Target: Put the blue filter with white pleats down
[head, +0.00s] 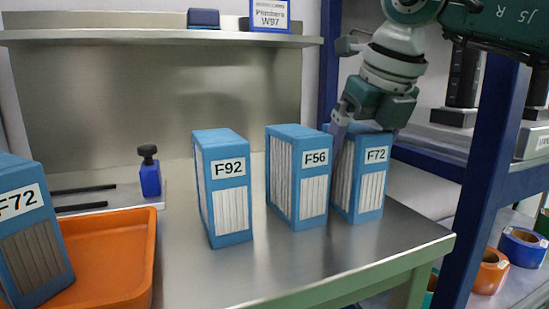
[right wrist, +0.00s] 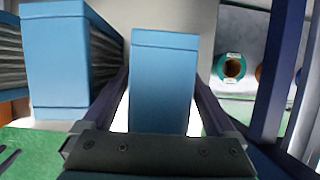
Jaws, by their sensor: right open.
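A blue filter with white pleats labelled F72 (head: 371,180) stands upright on the metal table, right of two similar filters. My right gripper (head: 360,122) is over its top with the jaws open. In the right wrist view, the filter's blue top (right wrist: 164,75) lies between the two fingers of my right gripper (right wrist: 163,98), with light gaps on both sides. One finger passes between this filter and the F56 filter (head: 298,170). The F92 filter (head: 227,190) stands further left, also blue with white pleats. My left gripper is not in view.
An orange tray (head: 140,270) at the left holds a blue filter with grey pleats (head: 32,235), labelled F72. A blue block with a black knob (head: 150,175) stands behind it. The table front (head: 300,265) is clear. A dark blue post (head: 485,180) stands right of the table.

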